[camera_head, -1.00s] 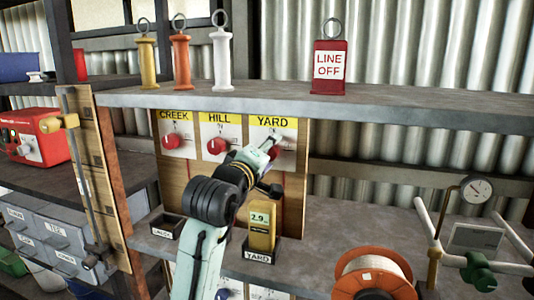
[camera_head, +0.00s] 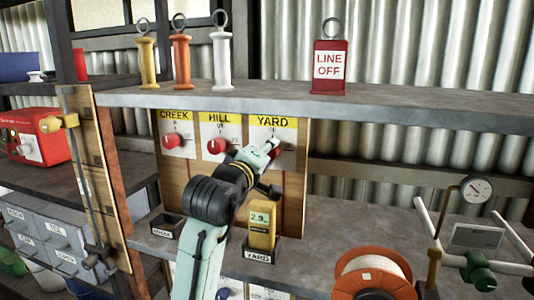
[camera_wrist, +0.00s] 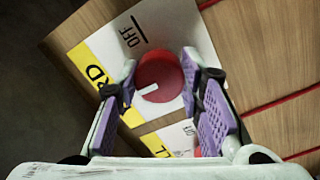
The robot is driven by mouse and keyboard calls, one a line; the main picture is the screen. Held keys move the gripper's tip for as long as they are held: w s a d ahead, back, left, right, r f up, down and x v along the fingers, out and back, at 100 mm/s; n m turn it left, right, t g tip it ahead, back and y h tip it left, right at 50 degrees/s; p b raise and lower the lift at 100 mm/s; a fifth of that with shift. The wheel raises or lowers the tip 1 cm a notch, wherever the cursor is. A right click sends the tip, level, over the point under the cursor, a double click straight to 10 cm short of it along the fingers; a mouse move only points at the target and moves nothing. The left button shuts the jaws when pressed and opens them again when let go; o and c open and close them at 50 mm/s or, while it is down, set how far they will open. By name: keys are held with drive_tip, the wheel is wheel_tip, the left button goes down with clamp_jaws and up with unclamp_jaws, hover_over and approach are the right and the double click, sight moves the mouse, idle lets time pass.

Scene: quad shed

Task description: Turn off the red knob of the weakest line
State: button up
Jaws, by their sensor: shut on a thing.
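Three panels labelled CREEK, HILL and YARD each carry a red knob: the CREEK knob (camera_head: 170,145), the HILL knob (camera_head: 216,146) and the YARD knob (camera_head: 274,152). My gripper (camera_head: 267,154) is at the YARD knob and partly hides it. In the wrist view, my gripper (camera_wrist: 160,76) is shut on the YARD knob (camera_wrist: 160,72), one purple-padded finger on each side. The knob's white mark points to the lower left, away from the word OFF. A yellow meter (camera_head: 262,220) reading about 2.9 stands in the tray labelled YARD.
The shelf above holds a red LINE OFF tag (camera_head: 329,68) and yellow, orange and white ringed handles (camera_head: 222,60). An empty labelled tray (camera_head: 167,225) is left of the meter. An orange spool (camera_head: 372,278) and a pipe stand with a gauge (camera_head: 476,189) are at right.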

drive_tip(key=m, duration=0.4)
drive_tip(key=shift+d+m, duration=0.1)
drive_tip(key=shift+m, duration=0.2)
drive_tip(key=m, duration=0.4)
drive_tip(key=shift+y, duration=0.4)
drive_tip(key=m, duration=0.4)
drive_tip(key=shift+m+y+b, duration=0.3)
drive_tip(key=shift+m+b, duration=0.35)
drive_tip(key=shift+m, duration=1.35)
drive_tip(key=o, duration=1.2)
drive_tip(key=shift+c, duration=0.2)
drive_tip(key=shift+s, duration=0.1)
drive_tip(key=v, duration=1.2)
